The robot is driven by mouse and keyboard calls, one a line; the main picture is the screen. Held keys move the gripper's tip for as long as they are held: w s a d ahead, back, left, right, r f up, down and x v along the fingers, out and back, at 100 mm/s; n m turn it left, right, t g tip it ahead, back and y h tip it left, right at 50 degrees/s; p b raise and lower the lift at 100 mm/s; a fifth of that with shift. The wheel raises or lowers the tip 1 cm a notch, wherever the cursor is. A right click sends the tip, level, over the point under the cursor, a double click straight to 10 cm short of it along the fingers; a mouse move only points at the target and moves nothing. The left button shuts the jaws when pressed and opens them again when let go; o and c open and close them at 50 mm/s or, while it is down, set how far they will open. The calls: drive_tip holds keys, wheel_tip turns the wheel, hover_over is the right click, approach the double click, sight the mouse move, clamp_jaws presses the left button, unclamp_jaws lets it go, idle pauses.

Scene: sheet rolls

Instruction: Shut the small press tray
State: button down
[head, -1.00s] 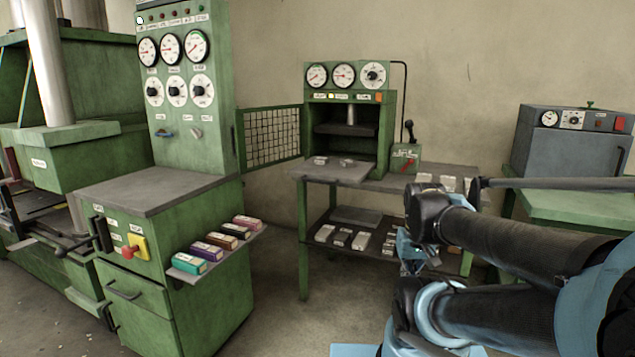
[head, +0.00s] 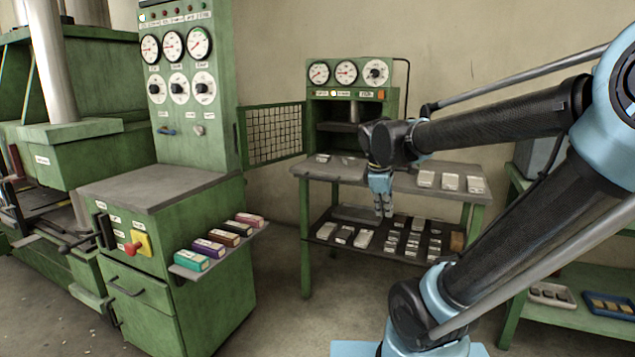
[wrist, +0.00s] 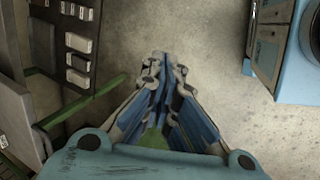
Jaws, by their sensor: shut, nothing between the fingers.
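The small press (head: 348,92) is a green unit with dials on top, standing on the table at the back.
A lower shelf (head: 385,249) holds several small blocks, also at upper left in the wrist view. A mesh guard (head: 274,136) stands open left of the press. A green console (head: 150,195) is further left. Floor between is clear.

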drive_tip(key=w+a+r+n+t, duration=0.2)
drive_tip(key=w+a+r+n, duration=0.4)
drive_tip(key=w+a+n, duration=0.4)
drive_tip(key=n+t, duration=0.2)
drive_tip(key=n, duration=0.6)
approach(317, 178)
wheel_tip(317, 178, down, 6)
drive_tip(key=w+d, duration=0.1)
drive_tip(key=d, duration=0.1)
drive_tip(key=shift+w+f+h, duration=0.25)
drive_tip(key=shift+w+h, duration=0.05)
drive_tip(key=shift+w, duration=0.2)
drive_tip(key=shift+w+a, duration=0.1)
